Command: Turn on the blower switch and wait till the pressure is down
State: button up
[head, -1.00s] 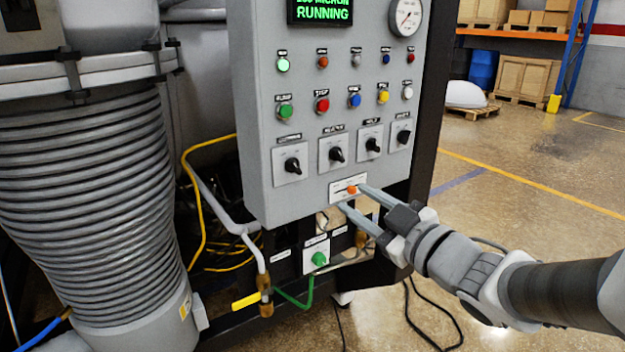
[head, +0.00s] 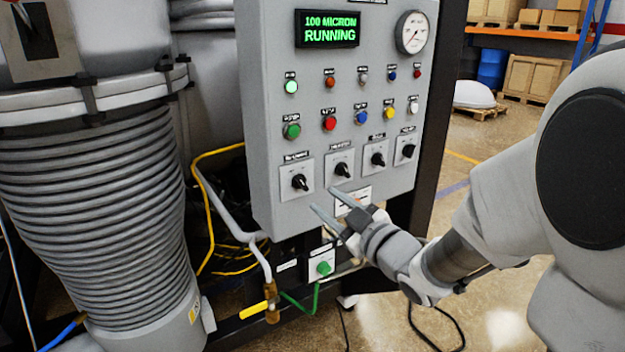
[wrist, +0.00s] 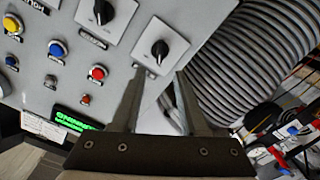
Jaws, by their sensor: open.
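The grey control panel (head: 270,130) carries a row of several black rotary knobs with labels too small to read, so I cannot tell which is the blower switch. The leftmost knob (head: 299,182) also shows in the wrist view (wrist: 160,48), just beyond my fingertips. The second knob (head: 341,169) sits to its right. My gripper (head: 324,199) is open and empty, in front of the panel's lower part, a little below and right of the leftmost knob. It shows no contact with a knob. The green display (head: 329,29) reads "100 MICRON RUNNING". A round gauge (head: 412,32) is beside it.
A small plate (head: 352,200) below the knobs is partly behind my gripper. A green knob (head: 321,268) and a yellow-handled valve (head: 254,310) sit lower. A ribbed grey hose (head: 90,220) stands left of the panel. Open floor lies to the right.

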aim_at(303, 183)
jog(key=x, duration=0.8)
jog(key=shift+w+a, duration=0.1)
grip_shut()
